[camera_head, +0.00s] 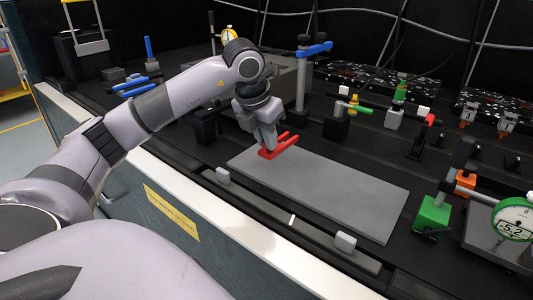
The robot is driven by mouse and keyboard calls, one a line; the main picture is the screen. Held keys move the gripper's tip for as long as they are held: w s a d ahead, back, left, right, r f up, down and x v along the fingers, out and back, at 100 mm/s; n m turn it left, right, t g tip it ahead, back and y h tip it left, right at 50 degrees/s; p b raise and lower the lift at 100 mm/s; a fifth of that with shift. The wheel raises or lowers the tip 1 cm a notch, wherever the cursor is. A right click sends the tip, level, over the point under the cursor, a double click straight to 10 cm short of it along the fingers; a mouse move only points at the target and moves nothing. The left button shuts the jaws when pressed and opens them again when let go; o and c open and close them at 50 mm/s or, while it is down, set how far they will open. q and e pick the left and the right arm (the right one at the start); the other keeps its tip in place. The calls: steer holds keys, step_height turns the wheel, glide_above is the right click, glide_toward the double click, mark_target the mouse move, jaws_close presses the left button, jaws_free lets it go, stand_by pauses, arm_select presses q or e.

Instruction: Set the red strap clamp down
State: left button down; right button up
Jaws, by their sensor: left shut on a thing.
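The red strap clamp (280,147) is a small forked red piece at the upper left end of the flat grey plate (340,196). My left gripper (268,144) points down and is shut on the clamp. The clamp is over or on the plate; I cannot tell whether it touches the surface. The gripper fingers hide part of the clamp. My right gripper is not in view.
A post with a blue arm (315,49) stands behind the gripper. A green block (432,214) and a round dial gauge (513,222) stand at the right. Small light blocks (345,242) lie along the front edge. Most of the plate is bare.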

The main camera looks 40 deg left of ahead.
arm_select(q)
steer(key=shift+f, duration=1.9)
steer(key=c, duration=1.5)
jaws_free()
steer(key=shift+f, duration=0.15)
steer(key=shift+c, duration=0.2)
steer(key=o, duration=0.4)
steer(key=shift+r, duration=0.2)
steer(key=v, duration=1.2)
